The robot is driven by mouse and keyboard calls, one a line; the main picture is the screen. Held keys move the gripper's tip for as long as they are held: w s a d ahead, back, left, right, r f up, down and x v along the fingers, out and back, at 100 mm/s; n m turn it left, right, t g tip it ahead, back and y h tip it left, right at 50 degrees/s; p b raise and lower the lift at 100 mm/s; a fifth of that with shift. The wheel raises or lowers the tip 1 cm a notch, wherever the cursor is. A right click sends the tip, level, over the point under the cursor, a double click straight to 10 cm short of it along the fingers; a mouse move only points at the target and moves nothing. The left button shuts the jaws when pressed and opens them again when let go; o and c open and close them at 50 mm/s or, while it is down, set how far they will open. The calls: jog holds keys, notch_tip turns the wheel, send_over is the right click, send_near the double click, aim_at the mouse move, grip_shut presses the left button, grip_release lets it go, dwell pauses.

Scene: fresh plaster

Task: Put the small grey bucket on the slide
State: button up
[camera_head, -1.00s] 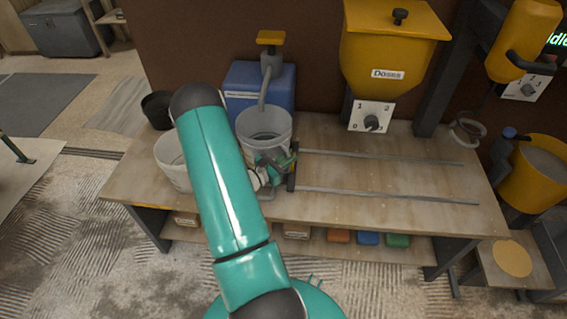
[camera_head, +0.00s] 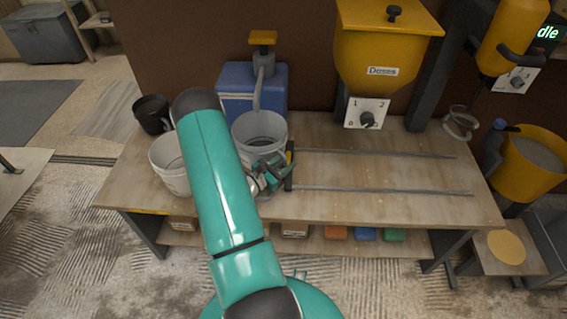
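A light grey bucket (camera_head: 259,128) stands upright on the bench under the spout of a blue canister. A second pale grey bucket (camera_head: 169,166) stands to its left, partly hidden by my arm. I cannot tell for sure which is the small one. The slide appears as two thin metal rails (camera_head: 385,190) along the bench, with a dark upright piece (camera_head: 289,166) at their left end. My gripper (camera_head: 274,172) is low at the front right of the middle bucket, close to the dark piece. Its fingers are too small and crowded to tell whether they touch or hold anything.
The blue canister (camera_head: 238,92) with its yellow-topped pump stands behind the middle bucket. A black bucket (camera_head: 151,114) is at the back left. A yellow hopper (camera_head: 383,52) with a dial hangs over the rails.

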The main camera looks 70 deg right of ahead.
jog(key=shift+r, duration=0.1)
jog(key=v, duration=1.2)
jog(key=w+a+r+m+t+y, duration=0.1)
jog(key=w+a+r+m+y, duration=0.25)
jog(key=a+r, duration=0.45)
jog(key=w+a+r+m+t+y, duration=0.1)
jog(key=w+a+r+m+y, duration=0.35)
jog(key=r, duration=0.55)
jog(key=a+r+m+t+y, duration=0.1)
jog(key=a+r+t, duration=0.3)
jog(key=a, duration=0.6)
jog(key=a+r+m+t+y, duration=0.1)
jog(key=a+r+t+y, duration=0.2)
jog(key=a+r, duration=0.4)
jog(key=a+r+m+t+y, duration=0.1)
jog(key=a+r+t+y, duration=0.2)
jog(key=a, duration=1)
notch_tip(320, 180, up, 3)
jog(key=t, duration=0.3)
jog(key=shift+w+a, duration=0.2)
jog(key=shift+a, duration=0.1)
jog(key=shift+d, duration=0.1)
